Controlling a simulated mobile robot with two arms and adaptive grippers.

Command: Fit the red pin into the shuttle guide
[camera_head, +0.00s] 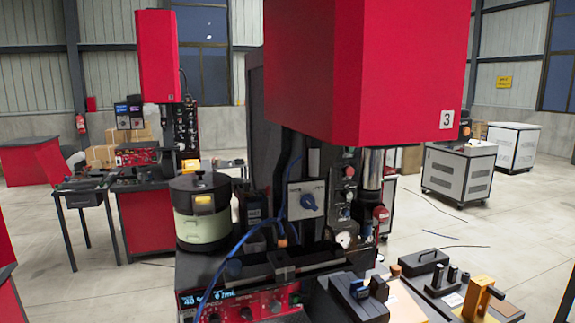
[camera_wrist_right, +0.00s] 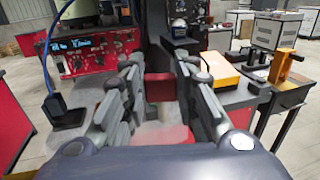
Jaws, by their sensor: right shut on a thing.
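In the right wrist view, my right gripper (camera_wrist_right: 160,88) has its two grey jaws closed on the red pin (camera_wrist_right: 159,86). The pin's red, blocky top shows between the fingertips, with a pale, blurred part below it. The pin and my right gripper cannot be made out in the head view. A dark rail-like block (camera_head: 290,267) lies across the front of the red press in the head view. It may be the shuttle guide, but I cannot tell for certain. My left gripper is in neither view.
The red press head (camera_head: 365,70) hangs over the station. A bowl feeder (camera_head: 201,225) stands left of it, with a blue cable (camera_head: 228,262) running down in front. The control panel (camera_head: 240,306) is below. An orange handled fixture (camera_head: 482,296) stands at the right; an orange box (camera_wrist_right: 214,69) shows in the wrist view.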

